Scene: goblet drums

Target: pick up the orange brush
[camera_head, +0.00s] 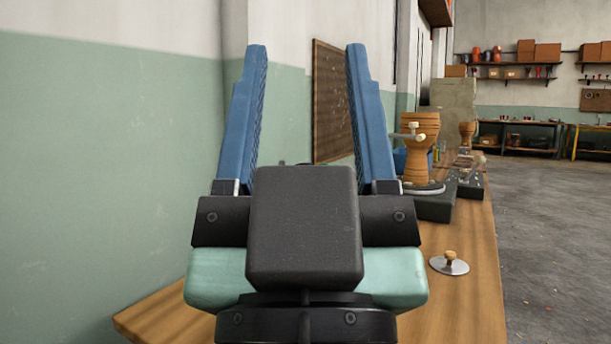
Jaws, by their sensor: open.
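My gripper (306,50) fills the middle of the head view, with its two blue fingers pointing up and wide apart. It is open, and nothing shows between the fingers except the wall and a dark board behind. I cannot make out an orange brush anywhere in this view. My gripper and its dark body hide a large part of the wooden bench (462,310) beneath and behind them.
A wooden goblet drum (418,150) stands on a dark base on the bench, right of my gripper. A metal disc with a wooden knob (449,264) lies nearer. A green and white wall (100,160) is at left. Open floor (550,230) lies at right.

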